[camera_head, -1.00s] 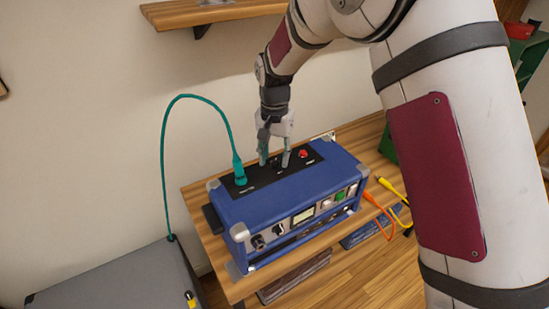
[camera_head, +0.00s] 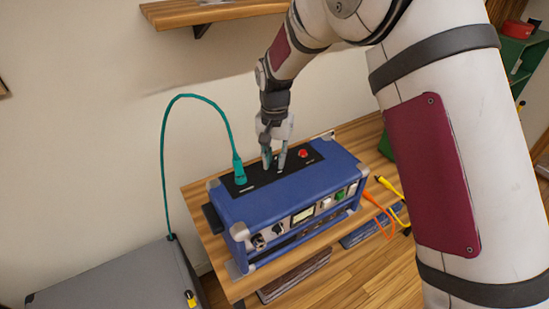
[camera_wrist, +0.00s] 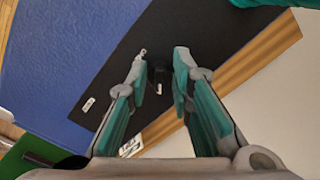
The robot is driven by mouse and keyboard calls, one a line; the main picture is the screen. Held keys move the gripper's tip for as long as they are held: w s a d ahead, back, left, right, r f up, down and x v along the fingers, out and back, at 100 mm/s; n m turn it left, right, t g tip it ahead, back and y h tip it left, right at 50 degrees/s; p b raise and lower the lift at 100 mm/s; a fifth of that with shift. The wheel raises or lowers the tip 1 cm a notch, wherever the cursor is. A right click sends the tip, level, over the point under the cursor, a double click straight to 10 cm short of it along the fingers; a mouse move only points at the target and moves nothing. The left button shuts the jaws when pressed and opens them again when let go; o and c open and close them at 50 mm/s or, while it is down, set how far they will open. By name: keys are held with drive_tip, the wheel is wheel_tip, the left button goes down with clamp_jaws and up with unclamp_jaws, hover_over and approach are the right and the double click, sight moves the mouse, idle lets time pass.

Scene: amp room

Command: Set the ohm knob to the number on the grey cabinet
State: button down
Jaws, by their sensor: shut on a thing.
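A blue amp (camera_head: 290,200) stands on a wooden shelf, with a black panel (camera_head: 252,188) along its top. My gripper (camera_head: 273,166) points down at the middle of this panel. In the wrist view its two teal-padded fingers (camera_wrist: 159,68) are on either side of a small black knob (camera_wrist: 158,75) on the panel, and it is shut on that knob. The knob's pointer and scale cannot be read. More knobs (camera_head: 258,241) are on the amp's front. A grey cabinet (camera_head: 110,282) is at the lower left; no number on it is readable.
A teal cable (camera_head: 163,150) arches from a plug (camera_head: 239,172) left of my gripper down to the cabinet. A red button (camera_head: 303,154) is just right of my gripper. Orange (camera_head: 374,202) and yellow (camera_head: 388,185) plugs are at the amp's right end. A wooden wall shelf (camera_head: 205,13) is above.

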sight(277, 163)
drive_tip(key=n+b, duration=0.1)
drive_tip(key=n, duration=0.4)
drive_tip(key=shift+d+b, duration=0.15)
drive_tip(key=shift+b, duration=0.25)
drive_tip(key=shift+d+n+b, duration=0.1)
drive_tip(key=shift+n+b, duration=0.55)
drive_tip(key=shift+n, duration=1.55)
drive_tip(key=c, duration=1.5)
unclamp_jaws()
wheel_tip(277, 163, up, 12)
drive_tip(key=shift+r, duration=0.1)
